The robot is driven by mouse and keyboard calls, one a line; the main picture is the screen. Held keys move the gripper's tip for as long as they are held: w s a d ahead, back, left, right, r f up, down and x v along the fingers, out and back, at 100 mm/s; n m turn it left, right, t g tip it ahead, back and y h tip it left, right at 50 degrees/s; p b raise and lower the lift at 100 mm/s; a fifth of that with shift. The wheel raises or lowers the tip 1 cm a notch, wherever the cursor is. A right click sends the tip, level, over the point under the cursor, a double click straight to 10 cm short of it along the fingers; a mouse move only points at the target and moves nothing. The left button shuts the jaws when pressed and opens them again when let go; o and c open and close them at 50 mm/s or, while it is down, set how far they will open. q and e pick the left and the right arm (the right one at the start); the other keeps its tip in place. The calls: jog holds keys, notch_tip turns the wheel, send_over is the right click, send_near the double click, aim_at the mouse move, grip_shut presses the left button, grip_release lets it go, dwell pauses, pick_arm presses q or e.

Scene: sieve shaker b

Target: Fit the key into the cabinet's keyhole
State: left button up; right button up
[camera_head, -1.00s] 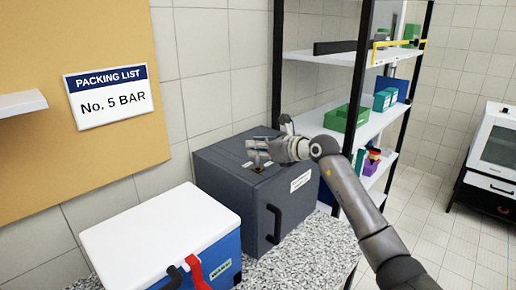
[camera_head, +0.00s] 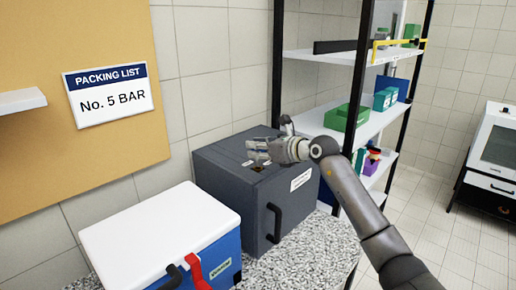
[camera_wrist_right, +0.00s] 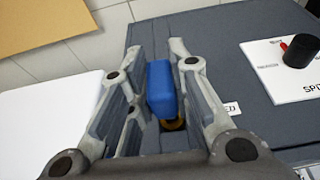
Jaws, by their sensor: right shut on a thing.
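The dark grey cabinet (camera_head: 228,205) stands on the speckled counter, with a black handle on its front. My right gripper (camera_head: 258,150) is over the cabinet's top. In the right wrist view the right gripper (camera_wrist_right: 152,80) is shut on a blue block-shaped piece (camera_wrist_right: 160,88), which looks like the key's head. A brass-coloured ring (camera_wrist_right: 172,124) shows just below the blue piece, partly hidden. I cannot tell whether the key's tip is in the keyhole. My left gripper is not in view.
A white-lidded blue cool box (camera_head: 160,230) with a red latch stands left of the cabinet. A shelf rack (camera_head: 345,130) with green and teal boxes stands behind at the right. In the right wrist view a white plate with a black knob (camera_wrist_right: 298,52) is on the cabinet's top.

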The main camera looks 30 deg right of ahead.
jog(key=shift+f+b, duration=1.1)
jog(key=shift+f, duration=0.45)
jog(key=o, duration=1)
jog(key=shift+c, duration=0.2)
jog(key=shift+s, duration=0.1)
jog(key=v, duration=1.2)
